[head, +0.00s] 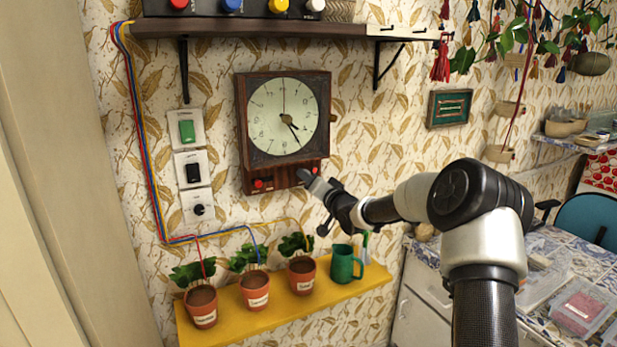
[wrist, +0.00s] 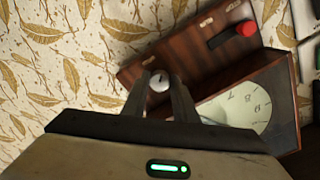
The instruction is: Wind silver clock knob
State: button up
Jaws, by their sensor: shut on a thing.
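The wooden wall clock (head: 241,115) has a pale round dial and a lower wooden panel, and it also shows in the wrist view (wrist: 285,75), tilted. The silver knob (wrist: 158,81) sits on the lower panel, between my two fingers. My gripper (head: 304,176) reaches the panel's right end from the right and is shut on the silver knob; it also shows in the wrist view (wrist: 163,88). In the head view the gripper hides the knob. A red-tipped black lever (wrist: 233,35) is on the same panel, apart from the fingers, and its red end shows in the head view (head: 258,184).
A shelf (head: 250,28) with a row of coloured knobs runs above the clock. Wall switches (head: 190,130) are on the left. A yellow shelf (head: 345,291) below holds potted plants (head: 255,290) and a green mug (head: 344,264). A tiled counter (head: 540,325) is at right.

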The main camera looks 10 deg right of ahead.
jog(key=shift+d+r+m+b, duration=0.15)
jog(key=shift+m+b, duration=2.25)
jog(key=shift+m, duration=4.3)
jog(key=shift+a+r+m+b, duration=0.1)
jog(key=shift+m+b, duration=2.25)
jog(key=shift+m, duration=4.35)
jog(key=o, duration=1)
